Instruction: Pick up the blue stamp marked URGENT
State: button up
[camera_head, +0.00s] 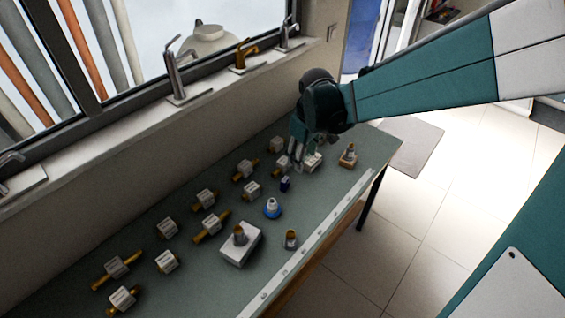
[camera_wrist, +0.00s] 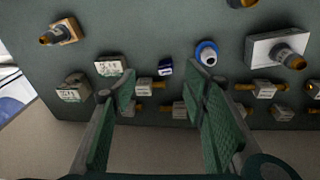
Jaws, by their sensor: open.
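A small dark blue block (camera_head: 285,184) stands on the grey-green table, with a lighter patch on its top. It also shows in the wrist view (camera_wrist: 166,67), just beyond and between my fingertips. I cannot read URGENT on it, but it is the likeliest blue stamp. A round blue piece with a white top (camera_head: 272,209) stands nearby, right of the block in the wrist view (camera_wrist: 206,53). My gripper (camera_head: 299,158) is open and empty above the far part of the table; its two green pads (camera_wrist: 160,84) are spread apart.
Several white tagged blocks with brass fittings, such as one (camera_head: 252,190), surround the blue block. A white box with a brass-topped piece (camera_head: 240,246) stands toward the near side. A pale strip (camera_head: 310,252) runs along the table's right edge. The wall and window ledge border the left.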

aim_at(285, 179)
jog(key=w+a+f+n, duration=0.1)
jog(key=w+a+f, duration=0.1)
jog(key=f, duration=0.2)
jog(key=w+a+f+n+g, duration=0.1)
jog(key=w+f, duration=0.1)
jog(key=f, duration=0.3)
jog(key=w+a+f+n+g, duration=0.1)
jog(key=w+a+f, duration=0.1)
jog(key=f, duration=0.3)
jog(key=shift+w+a+f, duration=0.1)
jog(key=shift+w+a, duration=0.25)
jog(key=shift+w, duration=0.1)
jog(key=shift+a+f+n, duration=0.1)
jog(key=shift+f+n, duration=0.05)
jog(key=shift+n, duration=0.15)
jog(key=shift+f, duration=0.1)
jog(key=shift+f, duration=1.2)
jog(key=shift+f, duration=2.6)
jog(key=shift+c, duration=0.5)
jog(key=c, duration=0.9)
